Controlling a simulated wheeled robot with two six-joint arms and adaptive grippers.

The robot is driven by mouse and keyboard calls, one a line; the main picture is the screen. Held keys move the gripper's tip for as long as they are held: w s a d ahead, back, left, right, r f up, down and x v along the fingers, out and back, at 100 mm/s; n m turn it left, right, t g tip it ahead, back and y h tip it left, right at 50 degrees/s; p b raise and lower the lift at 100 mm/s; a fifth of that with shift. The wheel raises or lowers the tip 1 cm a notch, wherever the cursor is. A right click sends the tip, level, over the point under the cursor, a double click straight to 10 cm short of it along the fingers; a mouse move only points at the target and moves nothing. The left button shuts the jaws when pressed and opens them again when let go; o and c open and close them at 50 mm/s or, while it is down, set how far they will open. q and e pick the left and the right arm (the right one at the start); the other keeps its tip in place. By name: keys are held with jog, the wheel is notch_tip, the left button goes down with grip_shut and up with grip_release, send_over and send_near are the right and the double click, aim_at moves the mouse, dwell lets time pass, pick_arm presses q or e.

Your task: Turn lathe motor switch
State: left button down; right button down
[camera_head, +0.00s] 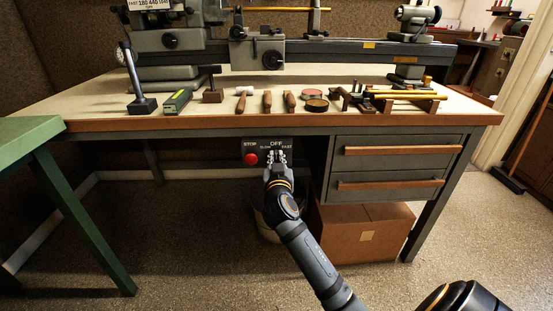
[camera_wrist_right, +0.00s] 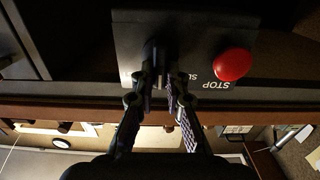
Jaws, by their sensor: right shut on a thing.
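The dark switch panel (camera_head: 264,147) hangs under the bench's front edge, with STOP, OFF, SLOW and FAST lettering. A red stop button (camera_head: 251,158) is on its left; in the wrist view, turned upside down, the button (camera_wrist_right: 232,65) is at the right. My right gripper (camera_head: 277,157) is at the panel, just below the OFF lettering. In the wrist view its fingers (camera_wrist_right: 161,88) are shut on the motor switch (camera_wrist_right: 159,76), which they mostly cover. The switch's exact pointing direction cannot be told. My left gripper is not in view.
The bench top (camera_head: 230,119) carries several hand tools and the lathe (camera_head: 330,52). Two drawers (camera_head: 395,150) are right of the panel, above a cardboard box (camera_head: 365,232). A bucket (camera_head: 268,232) stands below my gripper. A green table (camera_head: 30,130) is at left.

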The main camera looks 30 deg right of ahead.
jog(key=shift+r+n+p, duration=0.15)
jog(key=shift+n+p, duration=0.55)
jog(key=shift+n, duration=0.1)
jog(key=shift+a+n+p, duration=0.1)
jog(key=shift+n+p, duration=0.2)
jog(key=shift+n, duration=0.1)
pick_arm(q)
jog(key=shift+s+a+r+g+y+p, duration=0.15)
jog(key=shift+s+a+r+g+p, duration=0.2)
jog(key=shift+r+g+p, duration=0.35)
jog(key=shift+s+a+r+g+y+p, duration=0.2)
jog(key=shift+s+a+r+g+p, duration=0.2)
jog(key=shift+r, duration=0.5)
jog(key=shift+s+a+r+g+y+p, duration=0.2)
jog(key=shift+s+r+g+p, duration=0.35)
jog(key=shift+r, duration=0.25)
pick_arm(e)
jog(key=shift+w+a+f+n, duration=0.1)
jog(key=shift+a+f+n, duration=0.05)
jog(key=shift+n, duration=1.15)
jog(key=shift+w+a+f+n, duration=0.1)
jog(key=shift+f+n, duration=0.05)
jog(key=shift+n, duration=1.15)
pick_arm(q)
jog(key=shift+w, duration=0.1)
pick_arm(e)
jog(key=c, duration=1.4)
grip_release()
